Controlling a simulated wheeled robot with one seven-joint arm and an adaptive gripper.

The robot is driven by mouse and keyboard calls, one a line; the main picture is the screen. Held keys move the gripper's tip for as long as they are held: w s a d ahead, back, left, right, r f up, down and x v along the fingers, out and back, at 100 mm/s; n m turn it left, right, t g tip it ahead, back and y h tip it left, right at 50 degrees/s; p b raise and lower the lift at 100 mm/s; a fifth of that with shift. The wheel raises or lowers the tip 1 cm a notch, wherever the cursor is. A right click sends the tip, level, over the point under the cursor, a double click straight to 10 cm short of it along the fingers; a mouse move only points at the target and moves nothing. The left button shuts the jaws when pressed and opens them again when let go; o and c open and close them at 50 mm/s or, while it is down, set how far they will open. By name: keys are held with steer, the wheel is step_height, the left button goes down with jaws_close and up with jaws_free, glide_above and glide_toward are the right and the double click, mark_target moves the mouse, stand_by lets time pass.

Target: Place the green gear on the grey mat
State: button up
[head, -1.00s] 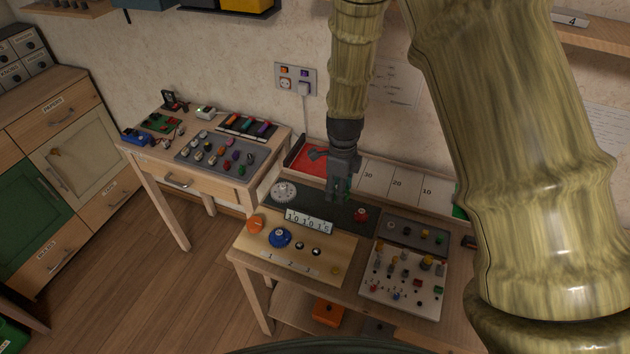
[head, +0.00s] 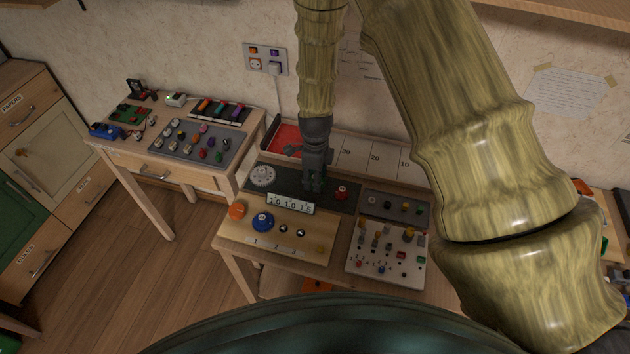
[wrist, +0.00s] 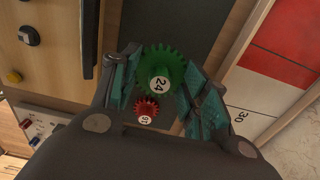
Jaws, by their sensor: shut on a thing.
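A green gear (wrist: 160,70) marked 24 is between the fingers of my gripper (wrist: 157,85) in the wrist view. My gripper is shut on it. In the head view my gripper (head: 315,186) points down over a dark grey mat (head: 285,176) on the middle bench, and the green gear is hard to make out there. The mat also shows beyond the gear in the wrist view (wrist: 150,18). I cannot tell whether the gear touches the mat. A smaller red gear (wrist: 146,108) shows close to the green one; in the head view the red gear (head: 341,192) sits right of my gripper.
A wooden board (head: 285,245) with a blue knob (head: 262,222) lies in front.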

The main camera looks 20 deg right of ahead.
steer(key=shift+f+p, duration=0.3)
steer(key=shift+f, duration=1.1)
steer(key=shift+f, duration=0.1)
steer(key=o, duration=0.8)
steer(key=shift+r+b, duration=1.7)
steer(key=shift+r, duration=4.45)
